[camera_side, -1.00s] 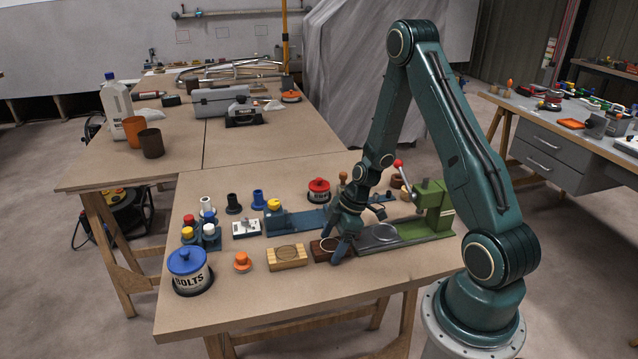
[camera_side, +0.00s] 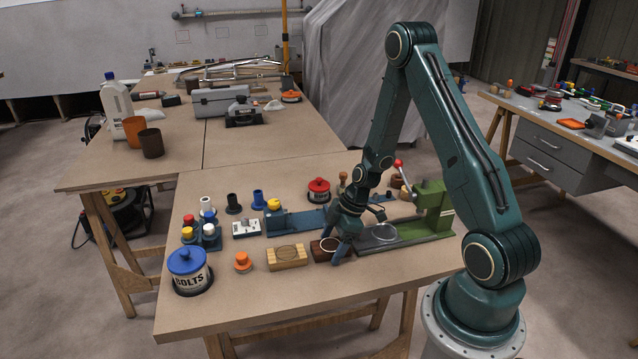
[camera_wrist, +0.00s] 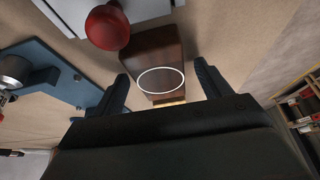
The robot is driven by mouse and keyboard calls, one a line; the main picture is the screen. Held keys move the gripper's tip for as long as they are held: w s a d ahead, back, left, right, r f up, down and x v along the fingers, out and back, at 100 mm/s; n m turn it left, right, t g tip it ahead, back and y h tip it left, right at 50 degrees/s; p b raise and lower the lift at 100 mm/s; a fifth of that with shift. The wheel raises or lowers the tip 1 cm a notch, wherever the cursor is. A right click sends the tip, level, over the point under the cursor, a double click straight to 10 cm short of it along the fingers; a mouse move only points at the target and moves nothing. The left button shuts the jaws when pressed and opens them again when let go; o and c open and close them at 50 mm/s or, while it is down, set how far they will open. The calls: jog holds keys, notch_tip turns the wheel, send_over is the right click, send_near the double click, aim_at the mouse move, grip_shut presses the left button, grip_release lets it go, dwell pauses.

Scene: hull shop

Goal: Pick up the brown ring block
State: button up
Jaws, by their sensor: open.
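The brown ring block (camera_side: 321,252) is a dark wooden block with a pale ring on its top. It sits on the table in front of the middle, between the light wooden block and the green press. In the wrist view the brown ring block (camera_wrist: 156,55) lies upright in the picture, ahead of and between my fingers. My gripper (camera_side: 333,258) is low at the block's right end in the side view, partly covering it. In the wrist view my gripper (camera_wrist: 162,85) is open, with one finger on each side of the block's near end and nothing held.
A light wooden block (camera_side: 287,259) with a ring is close on the left. The green press (camera_side: 425,225) stands close on the right, with a red-knobbed lever. A blue fixture (camera_side: 296,221) is behind. The table's front edge is clear.

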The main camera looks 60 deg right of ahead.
aim_at(332, 243)
jog(key=c, duration=1.1)
jog(key=shift+r, duration=0.1)
notch_tip(332, 243, up, 20)
jog(key=shift+r, duration=0.2)
jog(key=shift+w+d+f, duration=0.1)
dwell(0.7)
